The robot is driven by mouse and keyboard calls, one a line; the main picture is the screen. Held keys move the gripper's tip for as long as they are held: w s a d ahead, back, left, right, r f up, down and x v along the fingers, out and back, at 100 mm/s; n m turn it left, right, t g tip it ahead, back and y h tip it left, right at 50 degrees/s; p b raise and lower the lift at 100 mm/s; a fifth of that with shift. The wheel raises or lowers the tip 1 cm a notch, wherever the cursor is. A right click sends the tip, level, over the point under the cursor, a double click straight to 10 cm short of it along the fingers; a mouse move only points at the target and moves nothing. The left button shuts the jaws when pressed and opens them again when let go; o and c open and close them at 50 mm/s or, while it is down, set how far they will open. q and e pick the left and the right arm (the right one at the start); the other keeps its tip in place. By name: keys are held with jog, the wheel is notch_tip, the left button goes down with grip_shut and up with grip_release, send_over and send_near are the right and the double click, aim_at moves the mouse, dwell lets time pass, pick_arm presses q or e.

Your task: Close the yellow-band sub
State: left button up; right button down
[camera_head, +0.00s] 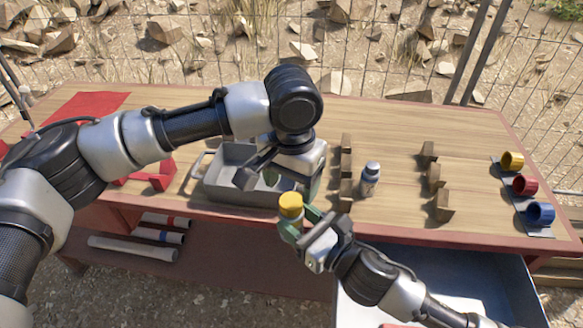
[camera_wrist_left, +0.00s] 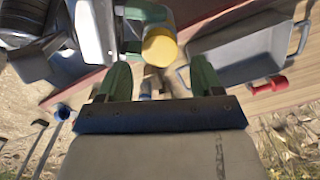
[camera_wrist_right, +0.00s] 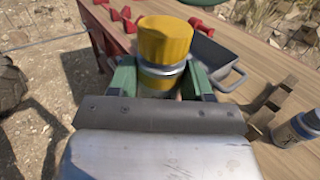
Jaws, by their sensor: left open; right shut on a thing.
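The yellow-band sub (camera_wrist_right: 160,82) is a silver cylinder with a yellow band. It stands roughly upright in my right gripper (camera_head: 291,228), whose green fingers close on its sides. A yellow cap (camera_head: 290,204) sits on its top; it also shows in the left wrist view (camera_wrist_left: 160,46) and right wrist view (camera_wrist_right: 165,40). I cannot tell how tightly the cap is seated. My left gripper (camera_wrist_left: 160,75) is open and empty, close to the cap, which appears beyond its fingertips. In the head view my left wrist partly hides its fingers.
A grey metal tray (camera_head: 228,194) lies behind the sub. Another silver sub (camera_head: 370,180) stands among wooden blocks (camera_head: 345,195). Yellow (camera_head: 511,161), red (camera_head: 525,185) and blue (camera_head: 540,212) rings sit at the right edge. An open drawer (camera_head: 480,275) extends at the front.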

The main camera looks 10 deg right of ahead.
aim_at(291, 200)
pick_arm(q)
jog(key=shift+f, duration=2.35)
jog(key=c, duration=0.9)
jog(key=m, duration=1)
jog(key=shift+m, duration=0.4)
jog(key=m, duration=0.4)
jog(key=o, duration=1)
jog(key=shift+r, duration=0.1)
